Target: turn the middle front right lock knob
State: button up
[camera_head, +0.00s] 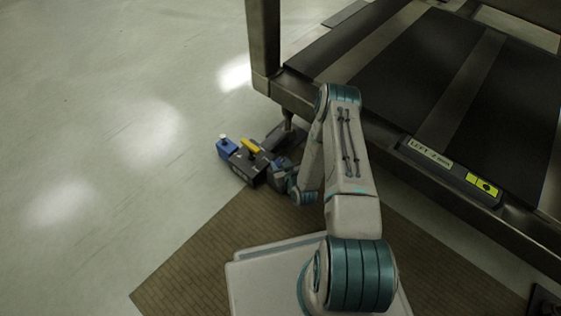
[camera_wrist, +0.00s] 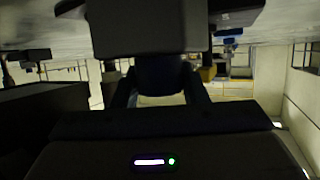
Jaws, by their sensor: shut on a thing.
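A dark block-like assembly (camera_head: 245,167) stands low beside the frame in the head view, with a blue part (camera_head: 227,149) at its left end and a yellow bar (camera_head: 250,146) on top. My gripper (camera_head: 274,171) is against its right side. In the wrist view, my gripper's fingers (camera_wrist: 160,92) close around a dark bluish rounded piece, apparently the lock knob (camera_wrist: 160,72), under a large dark block (camera_wrist: 150,25). The fingertips' contact is in shadow. In the head view the knob is hidden by my gripper, and its turn angle cannot be told.
A large dark platform (camera_head: 415,75) with a metal frame and an upright post (camera_head: 264,40) stands close to my arm's right. A brown mat (camera_head: 190,255) lies below. Pale floor (camera_head: 100,120) at left is clear.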

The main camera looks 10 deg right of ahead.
jog(key=m+h+p, duration=0.1)
jog(key=m+h, duration=0.2)
jog(key=h, duration=0.1)
jog(key=shift+a+m, duration=0.1)
jog(key=shift+m, duration=0.2)
jog(key=m+g+h+p, duration=0.1)
jog(key=m+h, duration=0.2)
jog(key=h, duration=0.1)
jog(key=shift+m+p, duration=0.3)
jog(key=m+g+h, duration=0.4)
jog(key=m+h, duration=0.1)
jog(key=shift+m+g+h, duration=0.3)
jog(key=shift+m, duration=0.1)
jog(key=o, duration=1)
jog(key=p+v, duration=0.5)
jog(key=v, duration=0.8)
jog(key=shift+s+a+r, duration=0.15)
jog(key=shift+s+r, duration=0.1)
jog(key=shift+r, duration=0.05)
